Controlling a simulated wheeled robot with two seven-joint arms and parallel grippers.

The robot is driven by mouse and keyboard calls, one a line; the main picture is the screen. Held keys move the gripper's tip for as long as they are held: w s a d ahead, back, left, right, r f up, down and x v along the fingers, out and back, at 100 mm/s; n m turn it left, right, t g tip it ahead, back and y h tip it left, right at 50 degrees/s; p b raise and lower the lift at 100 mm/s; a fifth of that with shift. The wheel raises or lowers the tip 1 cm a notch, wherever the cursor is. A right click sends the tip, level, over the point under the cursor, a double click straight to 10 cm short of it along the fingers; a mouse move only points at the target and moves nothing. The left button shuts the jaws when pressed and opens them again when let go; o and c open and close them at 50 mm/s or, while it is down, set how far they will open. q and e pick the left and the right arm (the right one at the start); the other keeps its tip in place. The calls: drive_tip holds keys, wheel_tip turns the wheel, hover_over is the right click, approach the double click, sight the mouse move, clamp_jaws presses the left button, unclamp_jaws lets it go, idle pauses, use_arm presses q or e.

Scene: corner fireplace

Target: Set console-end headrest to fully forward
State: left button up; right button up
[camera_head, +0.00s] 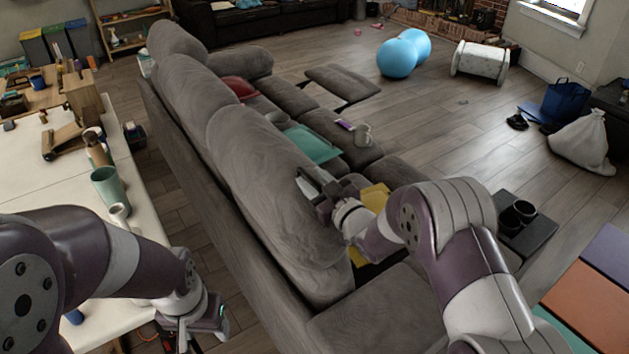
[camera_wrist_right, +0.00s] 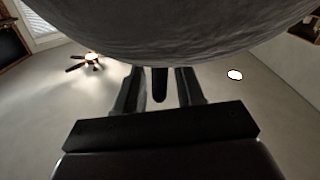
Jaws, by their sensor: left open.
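The grey sofa (camera_head: 215,220) runs diagonally through the head view, with several rounded headrests along its back. The nearest large headrest (camera_head: 262,150) has my right gripper (camera_head: 308,184) at its seat-facing side. In the right wrist view, grey upholstery (camera_wrist_right: 170,30) fills the top, close above my right gripper (camera_wrist_right: 160,92). Its fingers stand apart, with a dark rounded bar (camera_wrist_right: 160,85) between them; I cannot tell what the bar is or whether they touch it. My left gripper (camera_head: 207,325) is low at the left, open, beside the white table.
The white table (camera_head: 60,180) at left carries bottles, cups and wooden items.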

clamp_jaws()
drive_tip(key=shift+w, duration=0.1)
drive_tip(key=shift+w+d, duration=0.15)
drive_tip(key=shift+d, duration=0.1)
drive_tip(key=w+d+m, duration=0.1)
drive_tip(key=d, duration=0.1)
drive_tip(key=w+d+m, duration=0.1)
drive_tip(key=d+m, duration=0.1)
drive_tip(key=w+d+m+p, duration=0.1)
drive_tip(key=w+d, duration=0.1)
drive_tip(key=shift+r+m, duration=0.35)
drive_tip(key=shift+m, duration=0.05)
drive_tip(key=w+d+f+m, duration=0.3)
drive_tip(key=w+d+m, duration=0.1)
drive_tip(key=d, duration=0.4)
drive_tip(key=shift+w+d+m, duration=0.25)
drive_tip(key=shift+w+m, duration=0.15)
drive_tip(key=shift+w, duration=0.35)
